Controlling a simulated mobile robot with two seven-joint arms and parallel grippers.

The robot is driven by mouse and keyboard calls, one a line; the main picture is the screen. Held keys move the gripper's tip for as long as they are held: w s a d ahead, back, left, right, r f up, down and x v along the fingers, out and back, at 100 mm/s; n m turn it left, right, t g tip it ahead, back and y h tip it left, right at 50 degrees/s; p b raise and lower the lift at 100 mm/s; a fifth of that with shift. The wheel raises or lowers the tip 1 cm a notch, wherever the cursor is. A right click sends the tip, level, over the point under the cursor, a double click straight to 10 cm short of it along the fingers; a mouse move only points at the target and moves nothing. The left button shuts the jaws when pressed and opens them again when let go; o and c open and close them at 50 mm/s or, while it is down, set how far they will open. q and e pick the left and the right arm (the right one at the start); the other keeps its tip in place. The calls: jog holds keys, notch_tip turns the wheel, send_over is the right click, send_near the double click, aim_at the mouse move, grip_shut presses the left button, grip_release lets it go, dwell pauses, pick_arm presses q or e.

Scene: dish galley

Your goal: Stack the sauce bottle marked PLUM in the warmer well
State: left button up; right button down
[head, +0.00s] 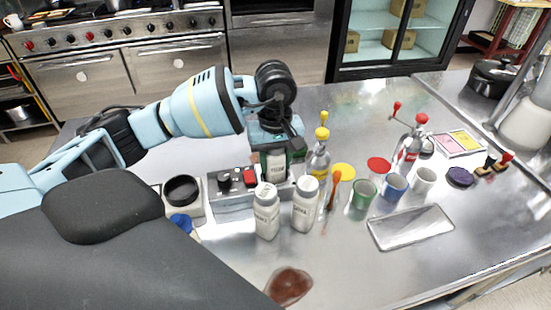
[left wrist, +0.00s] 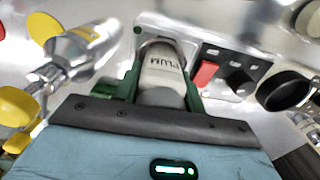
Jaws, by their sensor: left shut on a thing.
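My left gripper (head: 277,153) points down over the right end of the metal warmer (head: 232,205). It is shut on a pale sauce bottle (head: 274,166). In the left wrist view the bottle (left wrist: 163,72) reads PLUM and sits between the green fingers (left wrist: 160,88). Its far end is at a round well in the warmer's panel (left wrist: 205,50); I cannot tell how deep it sits. The bottle looks about upright in the head view. The gripper hides its top there. My right gripper is not in view.
Two white labelled bottles (head: 266,211) (head: 305,204) stand in front of the warmer. A yellow-topped bottle (head: 319,155) stands close right of the gripper. Cups (head: 364,193) and a metal tray (head: 410,228) lie further right. A brown spill (head: 289,286) is near the front.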

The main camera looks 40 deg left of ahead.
pick_arm(q)
jog(key=shift+f, duration=0.2)
jog(key=o, duration=1.1)
jog(key=shift+o, duration=0.2)
notch_tip(320, 180, up, 13)
jog(key=shift+f, duration=0.15)
